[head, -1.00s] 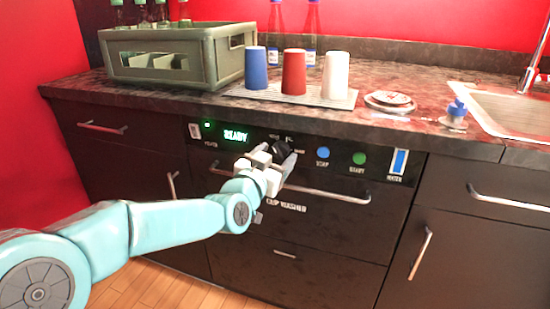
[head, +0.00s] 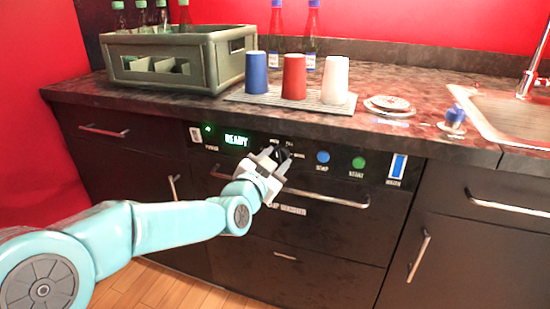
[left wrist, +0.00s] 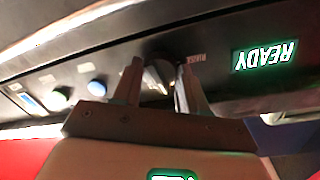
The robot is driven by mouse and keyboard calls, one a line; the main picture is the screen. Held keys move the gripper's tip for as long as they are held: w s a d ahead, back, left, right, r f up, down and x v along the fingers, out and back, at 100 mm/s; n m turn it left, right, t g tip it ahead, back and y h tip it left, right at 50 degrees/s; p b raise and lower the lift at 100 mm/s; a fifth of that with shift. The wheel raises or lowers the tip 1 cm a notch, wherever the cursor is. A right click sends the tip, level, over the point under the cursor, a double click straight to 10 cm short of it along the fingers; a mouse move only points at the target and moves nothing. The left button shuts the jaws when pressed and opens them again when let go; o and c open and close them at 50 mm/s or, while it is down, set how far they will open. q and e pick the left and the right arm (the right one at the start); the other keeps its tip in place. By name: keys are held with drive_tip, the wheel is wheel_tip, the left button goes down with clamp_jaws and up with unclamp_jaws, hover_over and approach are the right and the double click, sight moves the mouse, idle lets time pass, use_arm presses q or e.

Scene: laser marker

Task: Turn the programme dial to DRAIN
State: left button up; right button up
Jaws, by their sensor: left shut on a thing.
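The programme dial (head: 284,153) is a dark round knob on the black front panel of the cup washer (head: 330,175). My left gripper (head: 276,156) is at the dial, with its fingers on either side of it and shut on it. In the left wrist view the dial (left wrist: 157,74) shows between the two fingertips (left wrist: 156,80). Small white labels sit around the dial, partly hidden by the fingers; I cannot read which one the dial points to. The green display (head: 237,140) reads READY. My right gripper is not in view.
Right of the dial are a blue SOAP button (head: 323,157), a green START button (head: 359,163) and a water gauge (head: 398,167). A handle bar (head: 330,197) runs below the panel. Three cups stand on a drying mat (head: 240,94) above, beside a bottle crate (head: 160,75).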

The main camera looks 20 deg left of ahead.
use_arm(q)
drive_tip(key=m+p, duration=0.1)
drive_tip(key=m, duration=0.1)
drive_tip(key=m+p, duration=0.1)
drive_tip(key=m, duration=0.1)
drive_tip(key=shift+r+m, duration=0.2)
drive_tip(key=shift+m, duration=0.1)
drive_tip(key=m+p, duration=0.1)
drive_tip(key=m, duration=0.1)
drive_tip(key=m+p, duration=0.2)
drive_tip(key=shift+r+g+y, duration=0.1)
drive_tip(key=shift+g+y, duration=0.2)
drive_tip(key=m+p, duration=0.3)
drive_tip(key=m, duration=0.2)
drive_tip(key=shift+r+y, duration=0.1)
drive_tip(key=shift+y, duration=0.2)
drive_tip(key=m+p, duration=0.2)
drive_tip(key=m, duration=0.1)
drive_tip(key=shift+d+m+y+p, duration=0.1)
drive_tip(key=shift+m+y+p, duration=0.3)
drive_tip(key=shift+m, duration=0.7)
drive_tip(key=o, duration=1.1)
drive_tip(key=shift+c, duration=0.2)
